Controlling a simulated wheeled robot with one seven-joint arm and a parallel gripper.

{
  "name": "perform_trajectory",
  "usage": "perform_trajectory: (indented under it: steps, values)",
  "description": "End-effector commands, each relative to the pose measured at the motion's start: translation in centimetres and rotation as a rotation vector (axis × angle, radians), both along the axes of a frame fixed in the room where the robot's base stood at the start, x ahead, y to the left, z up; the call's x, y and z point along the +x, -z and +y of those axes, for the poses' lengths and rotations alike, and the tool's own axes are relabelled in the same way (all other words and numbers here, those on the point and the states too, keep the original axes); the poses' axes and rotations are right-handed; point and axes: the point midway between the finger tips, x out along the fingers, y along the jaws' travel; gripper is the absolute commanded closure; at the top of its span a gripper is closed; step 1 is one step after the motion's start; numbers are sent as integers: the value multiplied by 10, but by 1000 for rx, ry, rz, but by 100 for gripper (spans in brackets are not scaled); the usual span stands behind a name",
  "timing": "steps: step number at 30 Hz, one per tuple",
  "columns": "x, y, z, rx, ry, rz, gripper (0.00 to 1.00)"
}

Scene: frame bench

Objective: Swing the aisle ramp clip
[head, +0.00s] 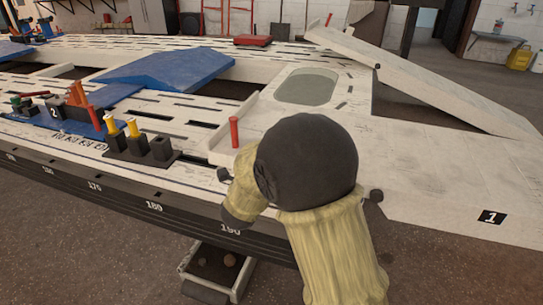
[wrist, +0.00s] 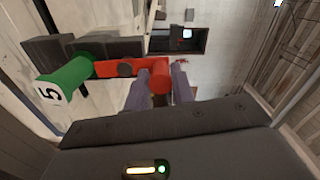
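The red clip (wrist: 112,68) is a flat bar with a dark round bolt in it and an upright red knob at its right end in the wrist view. My gripper (wrist: 161,80) has one grey finger on each side of that knob; both fingers appear to touch it, so it looks shut on the knob. In the head view my arm covers the gripper and the clip. The pale ramp (head: 440,85) lies tilted at the right, beside a flat panel marked 1.
A green cylinder marked 5 (wrist: 65,80) and dark blocks (wrist: 75,48) are left of the clip. On the white bench, a red peg (head: 234,132) stands upright, with yellow-topped pegs (head: 132,127) farther left. A small tray (head: 219,268) hangs below the edge.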

Motion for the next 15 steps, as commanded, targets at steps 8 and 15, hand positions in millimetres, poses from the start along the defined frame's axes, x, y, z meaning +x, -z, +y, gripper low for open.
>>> perform_trajectory:
  steps: [8, 15]
  values:
    - [0, 0, 0, -1, -1, 1, 55]
    - [-6, -1, 3, -1, -2, 1, 55]
